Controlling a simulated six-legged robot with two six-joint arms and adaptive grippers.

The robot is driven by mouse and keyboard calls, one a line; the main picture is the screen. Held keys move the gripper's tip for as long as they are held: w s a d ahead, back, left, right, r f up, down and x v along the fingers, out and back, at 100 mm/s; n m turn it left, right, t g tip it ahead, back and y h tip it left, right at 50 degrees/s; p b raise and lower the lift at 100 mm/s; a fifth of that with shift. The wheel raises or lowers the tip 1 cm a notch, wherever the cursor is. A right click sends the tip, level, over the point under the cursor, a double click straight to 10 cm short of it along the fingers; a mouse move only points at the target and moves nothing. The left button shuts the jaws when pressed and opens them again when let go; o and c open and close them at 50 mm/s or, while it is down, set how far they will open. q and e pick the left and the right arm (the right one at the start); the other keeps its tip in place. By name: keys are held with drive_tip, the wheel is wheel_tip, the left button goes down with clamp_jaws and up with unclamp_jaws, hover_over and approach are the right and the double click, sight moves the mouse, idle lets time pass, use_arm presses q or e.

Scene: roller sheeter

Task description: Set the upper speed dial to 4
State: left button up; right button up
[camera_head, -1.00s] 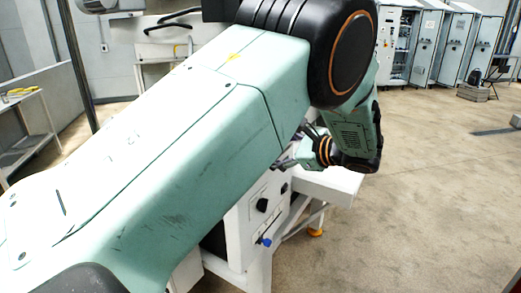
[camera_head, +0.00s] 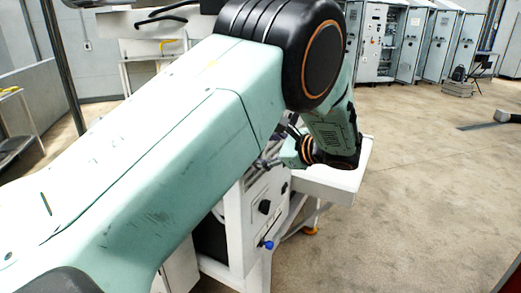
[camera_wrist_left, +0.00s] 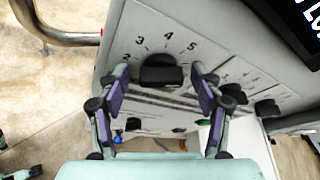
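The upper speed dial (camera_wrist_left: 160,74) is a black knob on the white machine panel, with the numbers 2, 3, 4 and 5 printed around its far side. The 4 stands just beyond the knob; no pointer mark is readable. In the left wrist view my left gripper (camera_wrist_left: 160,88) is open, with one finger at each side of the dial and gaps visible between fingers and knob. In the head view my left gripper (camera_head: 267,162) is at the upper part of the machine panel, partly hidden by my arm. My right gripper is not in view.
Other black knobs (camera_wrist_left: 233,94) sit lower on the panel. The head view shows a black knob (camera_head: 264,207) and a blue knob (camera_head: 267,244) on the machine front. A white tray (camera_head: 335,183) juts out to the right. Open floor lies to the right; grey cabinets (camera_head: 415,45) stand behind.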

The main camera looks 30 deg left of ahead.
use_arm(q)
drive_tip(key=shift+w+d+f, duration=0.1)
drive_tip(key=shift+w+d, duration=0.3)
drive_tip(key=shift+d, duration=0.05)
drive_tip(key=shift+c, duration=1.4)
drive_tip(key=shift+d, duration=0.15)
drive_tip(key=shift+c, duration=0.8)
drive_tip(key=shift+s+a+r, duration=0.25)
drive_tip(key=shift+s+a, duration=0.05)
drive_tip(key=shift+s, duration=0.2)
drive_tip(key=c, duration=0.5)
drive_tip(key=shift+w+d+f, duration=0.1)
drive_tip(key=shift+w, duration=0.05)
drive_tip(key=shift+c, duration=0.9)
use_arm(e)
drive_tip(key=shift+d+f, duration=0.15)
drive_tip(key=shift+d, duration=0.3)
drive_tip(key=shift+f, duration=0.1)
